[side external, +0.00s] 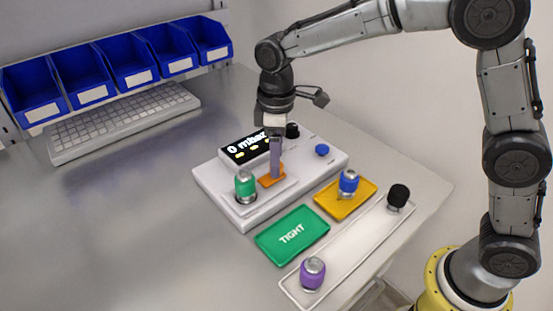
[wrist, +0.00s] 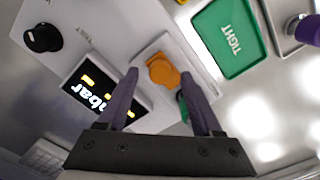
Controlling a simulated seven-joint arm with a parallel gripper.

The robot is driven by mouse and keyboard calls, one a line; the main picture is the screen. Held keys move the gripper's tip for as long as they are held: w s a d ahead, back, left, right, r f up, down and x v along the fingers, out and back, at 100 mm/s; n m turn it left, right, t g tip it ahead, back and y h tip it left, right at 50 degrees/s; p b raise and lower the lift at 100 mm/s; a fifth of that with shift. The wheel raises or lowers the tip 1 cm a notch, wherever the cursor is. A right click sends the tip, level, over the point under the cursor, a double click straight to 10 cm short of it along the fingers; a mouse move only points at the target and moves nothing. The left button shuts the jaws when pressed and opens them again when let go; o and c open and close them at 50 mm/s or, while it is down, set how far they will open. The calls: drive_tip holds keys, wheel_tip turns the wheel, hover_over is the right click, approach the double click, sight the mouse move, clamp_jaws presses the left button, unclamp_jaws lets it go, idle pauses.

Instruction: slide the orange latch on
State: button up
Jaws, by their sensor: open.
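The orange latch (side external: 266,181) sits on the top of the white device (side external: 222,184), in front of its black display. In the wrist view the orange latch (wrist: 162,71) shows between and just beyond my fingertips. My gripper (side external: 276,174) points down over the latch with its fingers apart. In the wrist view my gripper (wrist: 159,75) is open with nothing held. In the side view the fingers hide part of the latch; whether they touch it I cannot tell. A green-topped part (side external: 245,184) stands on the device beside the latch, mostly behind a finger in the wrist view.
The display (side external: 247,147) reads 0 mbar. A black knob (side external: 292,131) and blue button (side external: 322,150) are on the device. Nearby are a green TIGHT tray (side external: 275,243), a yellow tray (side external: 330,208) with a blue-topped part, and a white tray (side external: 345,253) with purple and black parts.

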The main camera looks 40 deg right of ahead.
drive_tip(key=shift+f, duration=0.65)
clamp_jaws()
idle(1.0)
